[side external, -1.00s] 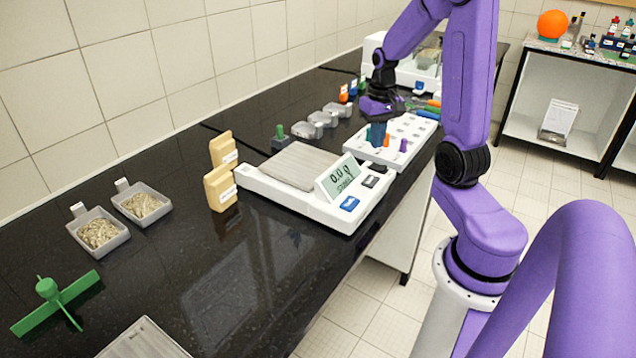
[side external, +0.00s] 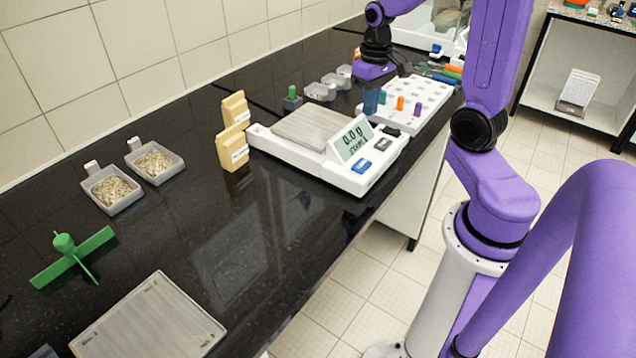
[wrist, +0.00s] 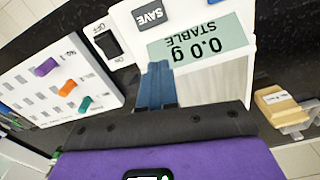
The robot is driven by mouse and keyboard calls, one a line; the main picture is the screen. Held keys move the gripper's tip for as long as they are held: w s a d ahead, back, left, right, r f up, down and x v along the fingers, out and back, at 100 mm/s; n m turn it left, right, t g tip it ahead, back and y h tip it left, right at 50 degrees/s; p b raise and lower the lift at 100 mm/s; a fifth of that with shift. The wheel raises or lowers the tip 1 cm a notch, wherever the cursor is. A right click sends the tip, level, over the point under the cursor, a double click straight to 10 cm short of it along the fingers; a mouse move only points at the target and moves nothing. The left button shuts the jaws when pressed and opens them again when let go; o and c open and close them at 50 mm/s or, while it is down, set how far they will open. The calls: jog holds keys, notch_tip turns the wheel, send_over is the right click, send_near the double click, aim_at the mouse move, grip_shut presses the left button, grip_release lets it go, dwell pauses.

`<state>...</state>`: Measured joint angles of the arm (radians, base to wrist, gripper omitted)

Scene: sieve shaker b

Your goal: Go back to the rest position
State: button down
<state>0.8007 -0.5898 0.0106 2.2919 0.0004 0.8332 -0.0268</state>
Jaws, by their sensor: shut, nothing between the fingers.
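My gripper (side external: 371,101) is shut with its blue fingers together and nothing between them. In the side view it hangs pointing down, appearing beside the left end of the white peg rack (side external: 437,96) and behind the white balance (side external: 356,186). In the wrist view the closed fingers (wrist: 157,84) point toward the balance display (wrist: 205,42), which reads 0.0 g STABLE. The balance's metal pan (side external: 310,128) is empty. The rack holds an orange peg (side external: 400,103), a purple peg (side external: 418,109) and a teal peg (wrist: 85,104).
Two tan blocks (side external: 233,148) stand left of the balance. Grey trays of grain (side external: 112,190) and a green cross-shaped tool (side external: 72,258) lie at left. Small clear-lidded boxes (side external: 320,91) line the back.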

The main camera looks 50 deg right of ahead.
jog(key=s+a+r+n, duration=0.2)
jog(key=s+a+n, duration=1.2)
jog(key=s+a, duration=0.3)
jog(key=a, duration=0.3)
jog(key=shift+s+n, duration=0.15)
jog(key=shift+n, duration=0.25)
